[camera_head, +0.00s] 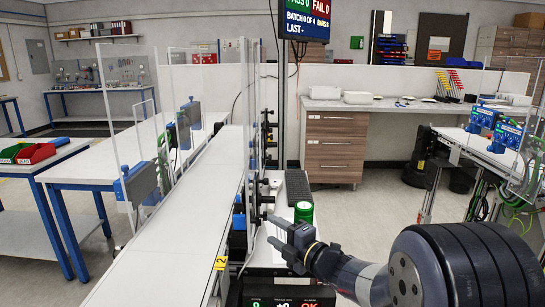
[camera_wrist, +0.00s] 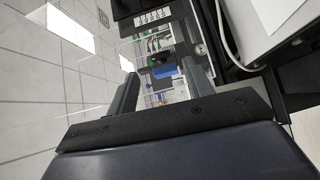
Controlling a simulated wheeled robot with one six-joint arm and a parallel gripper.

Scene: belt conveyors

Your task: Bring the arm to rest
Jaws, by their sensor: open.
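My gripper (camera_head: 283,236) shows in the head view at the lower middle, at the end of my arm, which comes in from the lower right. Its fingers point left toward the conveyor side. In the wrist view, my gripper (camera_wrist: 160,82) has its two fingers spread apart with nothing between them. A green can (camera_head: 303,212) stands just behind and right of the fingers in the head view, apart from them as far as I can tell.
A long white conveyor (camera_head: 180,240) runs left of my gripper, with clear guards and sensor posts. A yellow label (camera_head: 220,263) marks its edge. A display (camera_head: 305,20) hangs above. A wooden drawer unit (camera_head: 335,150) stands behind. Open floor (camera_head: 375,210) lies to the right.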

